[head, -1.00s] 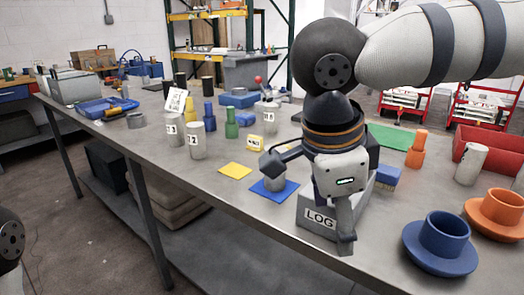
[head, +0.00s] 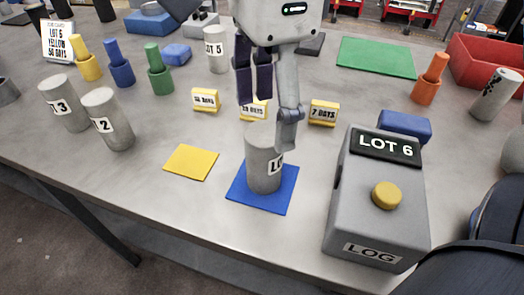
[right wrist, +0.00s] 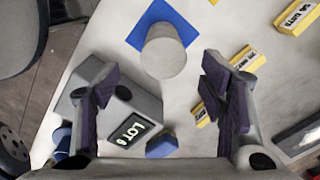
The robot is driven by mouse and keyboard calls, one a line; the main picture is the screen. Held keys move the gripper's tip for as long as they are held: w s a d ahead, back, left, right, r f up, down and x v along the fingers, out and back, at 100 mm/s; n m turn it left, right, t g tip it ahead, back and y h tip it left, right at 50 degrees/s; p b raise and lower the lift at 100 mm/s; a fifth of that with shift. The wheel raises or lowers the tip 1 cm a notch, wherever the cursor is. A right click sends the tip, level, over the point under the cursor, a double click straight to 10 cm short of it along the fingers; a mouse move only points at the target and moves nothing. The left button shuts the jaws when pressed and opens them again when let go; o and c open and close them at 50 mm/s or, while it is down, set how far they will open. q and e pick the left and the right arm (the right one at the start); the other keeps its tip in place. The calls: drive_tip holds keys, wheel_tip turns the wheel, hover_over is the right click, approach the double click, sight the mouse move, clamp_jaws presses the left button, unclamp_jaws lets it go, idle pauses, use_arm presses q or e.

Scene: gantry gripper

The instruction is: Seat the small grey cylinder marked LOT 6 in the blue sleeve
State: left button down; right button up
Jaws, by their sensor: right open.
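A small grey cylinder (head: 264,165) stands upright on a blue mat (head: 247,198). Its label is turned aside and only its first letters show. In the right wrist view the cylinder (right wrist: 163,55) lies ahead, between the lines of the two fingers. My right gripper (head: 268,108) is open and empty, just above and behind the cylinder, apparently not around it. The grey log box (head: 345,215) beside it has a display (head: 388,146) reading LOT 6. My left gripper is not in view.
A yellow mat (head: 191,162) lies left of the blue one. Cylinders marked 3 (head: 64,105) and 2 (head: 108,122) stand farther left. Yellow day blocks (head: 323,112) sit behind. A blue block (head: 404,126) is behind the log box. My arm covers the lower right.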

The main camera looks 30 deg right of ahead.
sight(264, 132)
drive_tip(key=f, duration=0.5)
drive_tip(key=shift+w+a+f, duration=0.15)
drive_tip(key=shift+w+f, duration=0.05)
clamp_jaws()
drive_tip(key=shift+r, duration=0.15)
